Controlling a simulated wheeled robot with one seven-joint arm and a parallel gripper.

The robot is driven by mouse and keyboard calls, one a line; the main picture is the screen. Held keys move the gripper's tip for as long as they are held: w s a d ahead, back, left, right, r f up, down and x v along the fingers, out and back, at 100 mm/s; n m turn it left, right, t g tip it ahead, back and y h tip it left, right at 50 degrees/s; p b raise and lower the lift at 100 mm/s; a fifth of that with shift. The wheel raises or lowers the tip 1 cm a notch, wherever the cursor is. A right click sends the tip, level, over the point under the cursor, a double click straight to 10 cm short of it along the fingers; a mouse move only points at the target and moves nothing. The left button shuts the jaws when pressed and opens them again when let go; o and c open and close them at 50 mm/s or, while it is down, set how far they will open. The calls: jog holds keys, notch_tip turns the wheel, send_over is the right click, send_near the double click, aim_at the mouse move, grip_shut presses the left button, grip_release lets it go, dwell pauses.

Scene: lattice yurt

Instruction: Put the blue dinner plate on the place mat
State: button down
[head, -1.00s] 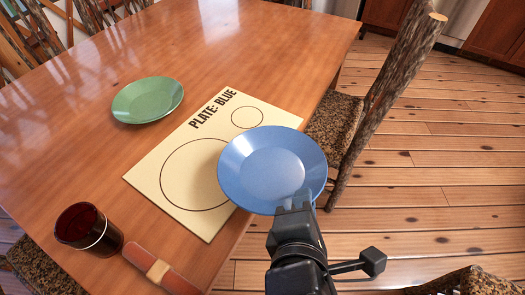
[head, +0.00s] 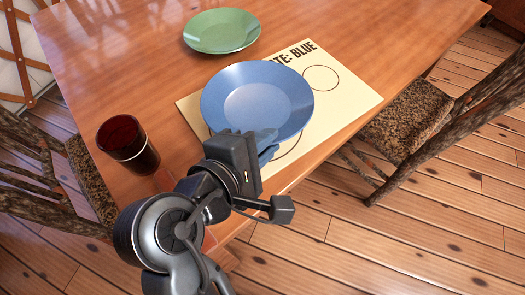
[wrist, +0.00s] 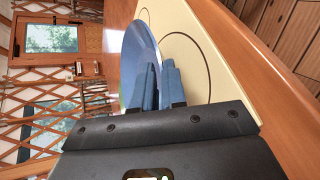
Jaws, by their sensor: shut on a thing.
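The blue dinner plate (head: 257,98) is in my gripper (head: 262,146), which is shut on its near rim. In the head view the plate covers the left part of the cream place mat (head: 355,97) and much of its large circle. The mat has a smaller circle and printed text, partly hidden by the plate. In the wrist view the plate (wrist: 137,62) shows edge-on between the blue-grey fingers (wrist: 158,84), with the mat (wrist: 190,50) beside it. The plate seems held above the mat; the gap is hard to judge.
A green plate (head: 221,31) lies on the wooden table (head: 120,60) behind the mat. A dark red cup (head: 128,145) stands at the left near the table edge. A chair with a speckled seat (head: 408,122) is at the right.

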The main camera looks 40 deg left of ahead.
jog(key=shift+a+f, duration=0.35)
notch_tip(320, 180, down, 4)
jog(key=shift+r+b, duration=0.1)
jog(key=shift+b, duration=0.3)
jog(key=c, duration=1.5)
grip_release()
jog(key=shift+o, duration=0.2)
jog(key=shift+s+r, duration=0.1)
jog(key=shift+s, duration=0.05)
jog(key=p+v, duration=0.1)
jog(key=v, duration=1)
jog(key=shift+s+d+r, duration=0.15)
jog(key=shift+s+r, duration=0.05)
jog(key=shift+s, duration=0.1)
